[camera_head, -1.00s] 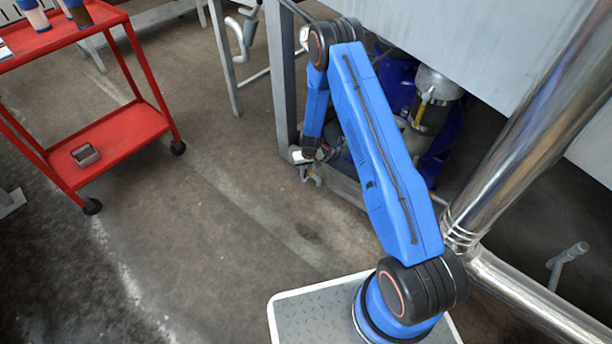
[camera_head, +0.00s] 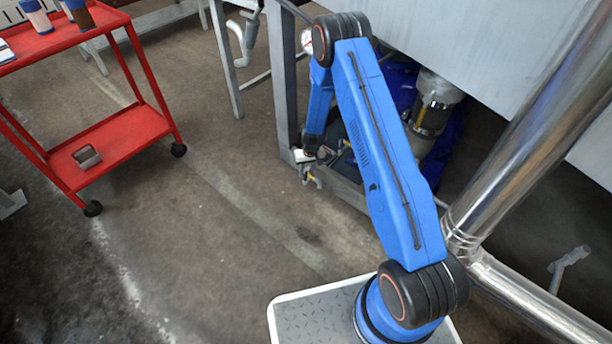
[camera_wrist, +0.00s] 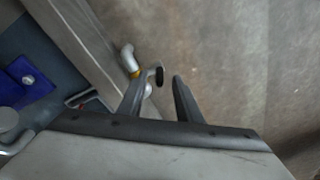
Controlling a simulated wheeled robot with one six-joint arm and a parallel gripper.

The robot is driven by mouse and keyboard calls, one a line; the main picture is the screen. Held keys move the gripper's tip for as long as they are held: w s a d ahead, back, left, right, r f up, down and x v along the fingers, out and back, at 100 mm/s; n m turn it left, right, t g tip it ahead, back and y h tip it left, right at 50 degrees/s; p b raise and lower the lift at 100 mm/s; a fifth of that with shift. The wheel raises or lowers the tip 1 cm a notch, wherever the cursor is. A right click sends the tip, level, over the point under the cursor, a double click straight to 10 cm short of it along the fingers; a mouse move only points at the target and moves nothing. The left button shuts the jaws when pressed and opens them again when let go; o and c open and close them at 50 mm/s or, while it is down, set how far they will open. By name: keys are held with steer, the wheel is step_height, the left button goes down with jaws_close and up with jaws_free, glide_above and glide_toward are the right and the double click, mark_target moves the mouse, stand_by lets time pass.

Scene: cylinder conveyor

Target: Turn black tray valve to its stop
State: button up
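My gripper (camera_wrist: 166,77) is open in the wrist view, with two dark fingers apart. A small black rounded end (camera_wrist: 159,77), apparently the valve handle, shows between the fingertips, close to the left finger. I cannot tell whether they touch. A pale grey pipe elbow (camera_wrist: 127,56) with a yellow band lies just left of the fingers, beside a metal frame member. The rest of the valve is hidden behind the left finger. In the head view, my gripper is small and low by the metal frame's leg, with a hint of yellow beside it; details are unclear.
A grey metal frame (camera_head: 286,105) stands beside my forearm. A large shiny pipe (camera_head: 535,110) is at the right. A red cart (camera_head: 120,135) stands at the left. Floor between the cart and my base is clear. A blue part (camera_wrist: 24,84) shows at left in the wrist view.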

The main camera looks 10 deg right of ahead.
step_height(320, 180, up, 14)
steer(key=s+d, duration=0.1)
steer(key=shift+s, duration=0.25)
steer(key=shift+c, duration=0.4)
